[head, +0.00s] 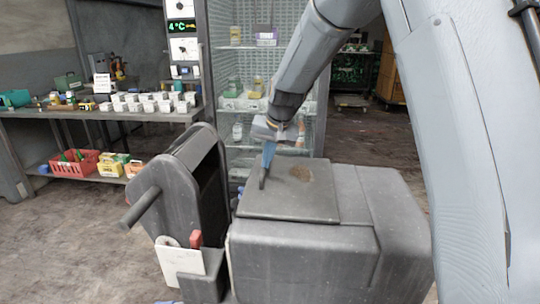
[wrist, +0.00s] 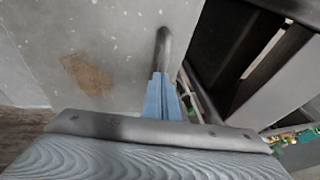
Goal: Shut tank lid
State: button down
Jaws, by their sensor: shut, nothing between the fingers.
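The tank (head: 300,262) is a grey box at the lower middle of the head view. Its dark grey lid (head: 325,205) lies about flat over the left part of the top, with a rusty brown patch on it. The lid also fills the left of the wrist view (wrist: 110,30). My gripper (head: 264,178) points down at the lid's left part, left of the patch. Its blue fingers are together and empty, also in the wrist view (wrist: 163,98). A dark grey bar shows at their tips; I cannot tell if it belongs to the lid or whether the fingers touch.
A grey bin-like unit with a side handle (head: 180,190) stands close left of the tank. A glass-fronted cabinet (head: 245,85) is behind. A shelf bench (head: 60,112) with white tubs and a red basket (head: 75,167) is at the left. Floor is open at the lower left.

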jog(key=shift+f, duration=0.15)
jog(key=w+d+v, duration=0.1)
jog(key=v, duration=1.3)
jog(key=shift+n+g+h, duration=0.3)
jog(key=shift+n+h, duration=0.1)
jog(key=shift+h, duration=0.3)
jog(key=s+d+f, duration=0.3)
jog(key=s+f, duration=0.1)
jog(key=s, duration=0.1)
jog(key=s+d+f, duration=0.2)
jog(key=s+f, duration=0.2)
jog(key=s, duration=0.1)
jog(key=s+d+f, duration=0.3)
jog(key=s+f, duration=0.1)
jog(key=s, duration=0.1)
jog(key=shift+d+f, duration=0.1)
jog(key=shift+d, duration=0.2)
jog(key=s+d+f+g, duration=0.1)
jog(key=s+f, duration=0.3)
jog(key=s, duration=0.3)
jog(key=s+d+f+n+g, duration=0.1)
jog(key=s+f, duration=0.3)
jog(key=s, duration=0.4)
jog(key=shift+d+f+g+h, duration=0.15)
jog(key=shift+d+g+h, duration=0.15)
jog(key=shift+d, duration=0.35)
jog(key=shift+s, duration=0.15)
